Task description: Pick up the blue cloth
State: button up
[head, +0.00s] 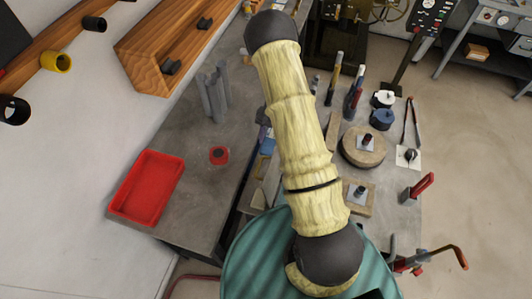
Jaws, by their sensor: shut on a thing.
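A small blue patch (268,145) shows just left of my arm, above a yellowish piece on the bench. It may be the blue cloth, but most of it is hidden behind my arm and I cannot tell its shape. My arm runs up the middle of the head view and bends away at a dark joint at the top. My gripper does not show; it is hidden behind the arm, so I cannot see what it holds.
A round wooden block (364,146), blue pot (382,119) and several tools crowd the bench right of my arm. The left bench has bare room.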

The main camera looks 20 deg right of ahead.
jog(key=w+d+b, duration=0.1)
jog(key=w+d, duration=0.1)
jog(key=w+d+b, duration=0.1)
jog(key=w+d, duration=0.1)
jog(key=w, duration=0.1)
jog(key=w+d+b, duration=0.1)
jog(key=w, duration=0.1)
jog(key=shift+w+d+f, duration=0.1)
jog(key=shift+w+d, duration=0.15)
jog(key=shift+d, duration=0.15)
jog(key=shift+w+d, duration=0.2)
jog(key=shift+w, duration=0.1)
